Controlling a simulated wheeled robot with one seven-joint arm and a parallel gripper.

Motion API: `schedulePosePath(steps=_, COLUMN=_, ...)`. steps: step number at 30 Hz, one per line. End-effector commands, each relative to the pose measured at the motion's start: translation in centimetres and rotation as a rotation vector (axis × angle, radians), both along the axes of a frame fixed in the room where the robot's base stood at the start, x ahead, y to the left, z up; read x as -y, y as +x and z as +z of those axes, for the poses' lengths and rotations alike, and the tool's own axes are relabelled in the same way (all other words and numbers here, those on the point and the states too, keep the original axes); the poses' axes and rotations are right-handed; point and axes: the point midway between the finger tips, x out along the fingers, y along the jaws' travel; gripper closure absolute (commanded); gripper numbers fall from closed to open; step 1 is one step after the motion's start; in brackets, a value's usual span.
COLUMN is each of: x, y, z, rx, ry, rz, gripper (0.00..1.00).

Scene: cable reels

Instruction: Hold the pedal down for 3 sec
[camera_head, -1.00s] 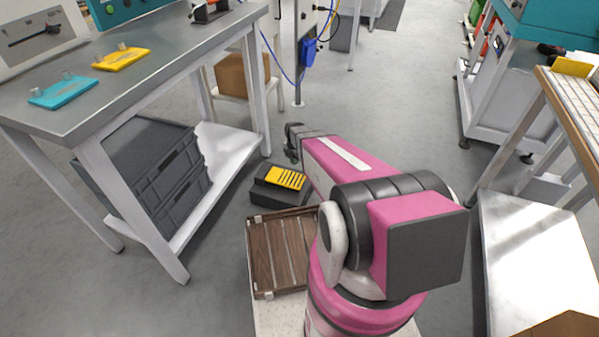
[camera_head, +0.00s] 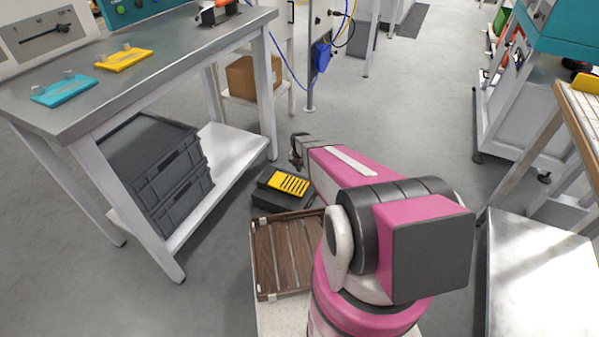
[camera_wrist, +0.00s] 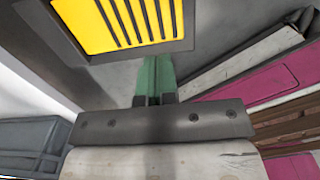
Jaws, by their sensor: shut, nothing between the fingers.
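The pedal is a black foot unit (camera_head: 266,197) with a yellow ribbed plate (camera_head: 289,183), on the floor right of the workbench. The tips lie at the frame's near edge in the picture, below the yellow plate. I cannot tell whether they touch it, or whether the plate is down. In the head view my arm reaches beside the pedal's right side; the fingers are hidden.
A grey workbench (camera_head: 160,50) stands at left, with dark crates (camera_head: 160,175) on its lower shelf. A post with a blue box (camera_head: 321,55) stands beyond the pedal. A wooden-topped table (camera_head: 585,120) stands at right. The floor behind the pedal is clear.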

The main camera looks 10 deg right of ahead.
Motion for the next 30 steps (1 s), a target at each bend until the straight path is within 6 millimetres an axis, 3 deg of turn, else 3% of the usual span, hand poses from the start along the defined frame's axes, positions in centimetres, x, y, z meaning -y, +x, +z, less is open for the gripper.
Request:
schedulePosePath(steps=15, x=0.0, y=0.1, z=-9.5, rx=-0.002, ry=0.000, rz=-0.001, gripper=1.00)
schedulePosePath(steps=21, x=0.0, y=0.0, z=-11.5, rx=-0.001, ry=0.000, rz=-0.001, gripper=1.00)
schedulePosePath(steps=30, x=0.0, y=0.0, z=-11.9, rx=0.000, ry=0.000, rz=-0.001, gripper=1.00)
